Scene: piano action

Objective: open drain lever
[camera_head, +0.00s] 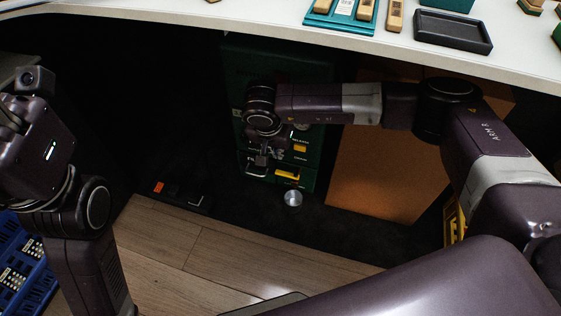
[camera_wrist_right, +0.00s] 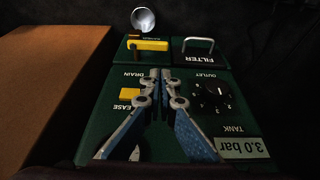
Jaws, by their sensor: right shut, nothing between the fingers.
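A yellow lever (camera_head: 287,174) sits on the lower front of a dark green cabinet (camera_head: 235,65) under the table. In the right wrist view, the yellow lever (camera_wrist_right: 148,45) lies crosswise on its panel, close to an upside-down DRAIN label (camera_wrist_right: 123,75). My right gripper (camera_head: 262,160) is in front of the cabinet, left of and above the lever. In the right wrist view its fingertips (camera_wrist_right: 160,73) are together and empty, pointing toward the gap between the DRAIN and OUTLET labels. They look apart from the lever. My left gripper's fingers are out of view.
A yellow block (camera_wrist_right: 130,94), a black knob (camera_wrist_right: 212,95) and a metal FILTER handle (camera_wrist_right: 199,40) are nearby. A silver cup (camera_head: 293,198) is below the lever. A brown box (camera_head: 385,165) stands right; the tabletop (camera_head: 270,22) overhangs.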

